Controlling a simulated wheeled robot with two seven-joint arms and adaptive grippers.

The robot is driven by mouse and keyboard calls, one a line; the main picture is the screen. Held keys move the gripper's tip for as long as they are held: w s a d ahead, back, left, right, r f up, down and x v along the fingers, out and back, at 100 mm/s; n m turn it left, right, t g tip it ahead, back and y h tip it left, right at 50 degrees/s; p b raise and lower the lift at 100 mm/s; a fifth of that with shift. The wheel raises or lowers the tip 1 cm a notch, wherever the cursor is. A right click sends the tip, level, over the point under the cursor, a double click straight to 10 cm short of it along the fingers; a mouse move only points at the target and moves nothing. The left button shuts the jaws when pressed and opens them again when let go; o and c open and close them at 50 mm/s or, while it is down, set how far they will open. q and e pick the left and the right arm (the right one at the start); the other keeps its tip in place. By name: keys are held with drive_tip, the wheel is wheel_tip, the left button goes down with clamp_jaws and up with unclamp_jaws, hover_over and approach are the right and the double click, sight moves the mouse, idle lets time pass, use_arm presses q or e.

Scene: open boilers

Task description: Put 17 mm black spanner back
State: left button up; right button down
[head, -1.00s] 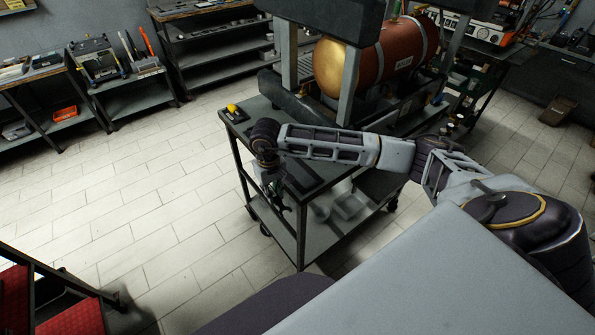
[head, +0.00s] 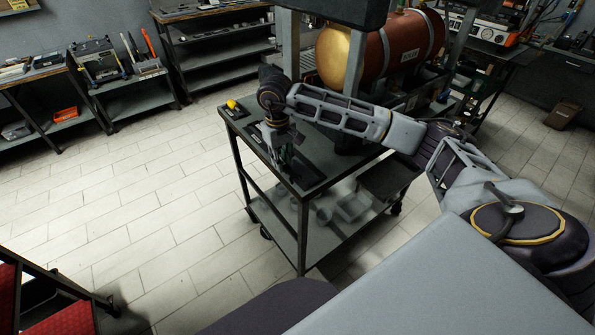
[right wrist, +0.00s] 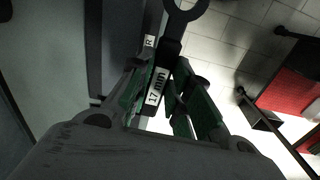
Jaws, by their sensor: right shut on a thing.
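The black spanner (right wrist: 171,50) shows in the right wrist view, with a ring end at the top of the picture and a white "17 mm" label (right wrist: 156,87) on its handle. My right gripper (right wrist: 162,98) is shut on this handle between its green pads. In the head view my right gripper (head: 284,160) points down at the near edge of the cart's dark top (head: 318,168). The spanner is too small and dark to make out there. Whether it touches the cart is unclear. My left gripper is not in view.
A yellow object (head: 232,104) sits on the cart's far left corner. A copper-coloured boiler (head: 385,52) stands behind the cart. The cart's lower shelf (head: 318,240) holds some items. The tiled floor (head: 150,195) left of the cart is clear.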

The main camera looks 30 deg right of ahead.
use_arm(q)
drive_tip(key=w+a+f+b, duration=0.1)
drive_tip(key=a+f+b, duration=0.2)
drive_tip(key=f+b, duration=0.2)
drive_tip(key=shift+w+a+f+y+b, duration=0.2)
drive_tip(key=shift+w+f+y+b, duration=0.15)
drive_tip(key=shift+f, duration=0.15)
use_arm(e)
drive_tip(key=w+d+r, duration=0.1)
drive_tip(key=d+r, duration=0.4)
drive_tip(key=r, duration=0.2)
drive_tip(key=shift+w+d+n, duration=0.25)
drive_tip(key=shift+d+n, duration=0.15)
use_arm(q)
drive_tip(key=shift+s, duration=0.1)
use_arm(e)
drive_tip(key=shift+f, duration=0.1)
wheel_tip(320, 180, down, 6)
drive_tip(key=shift+r, duration=0.1)
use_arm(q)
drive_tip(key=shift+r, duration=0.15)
use_arm(e)
drive_tip(key=shift+f, duration=0.2)
